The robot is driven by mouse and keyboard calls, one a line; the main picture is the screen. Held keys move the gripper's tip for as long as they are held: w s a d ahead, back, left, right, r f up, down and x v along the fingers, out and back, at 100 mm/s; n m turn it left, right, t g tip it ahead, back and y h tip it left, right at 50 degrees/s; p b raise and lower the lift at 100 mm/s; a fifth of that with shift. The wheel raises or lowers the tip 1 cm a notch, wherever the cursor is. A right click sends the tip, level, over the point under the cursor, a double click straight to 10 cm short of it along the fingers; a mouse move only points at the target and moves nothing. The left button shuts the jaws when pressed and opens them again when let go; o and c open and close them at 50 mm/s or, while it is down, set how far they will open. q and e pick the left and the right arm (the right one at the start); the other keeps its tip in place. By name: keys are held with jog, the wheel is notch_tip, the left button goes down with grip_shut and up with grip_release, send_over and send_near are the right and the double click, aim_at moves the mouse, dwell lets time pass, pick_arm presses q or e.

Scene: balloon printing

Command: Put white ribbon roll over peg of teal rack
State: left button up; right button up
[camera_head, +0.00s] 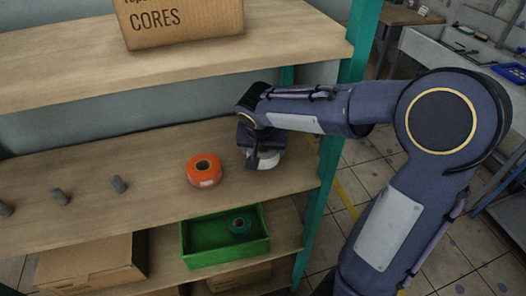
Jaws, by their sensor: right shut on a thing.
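My right gripper (250,146) is over the right end of the middle shelf of the teal rack (350,75). It is shut on the white ribbon roll (266,161), which shows below the fingers and is partly hidden by them. I cannot tell whether the roll touches the shelf. The pegs I see are bare. My left gripper is not in view.
An orange roll (204,170) stands on the shelf between the pegs and my right gripper. A box marked CORES (185,20) stands on the upper shelf.

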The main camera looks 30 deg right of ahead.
notch_tip(320, 180, down, 2)
jog(key=shift+f, duration=0.15)
jog(key=o, duration=1)
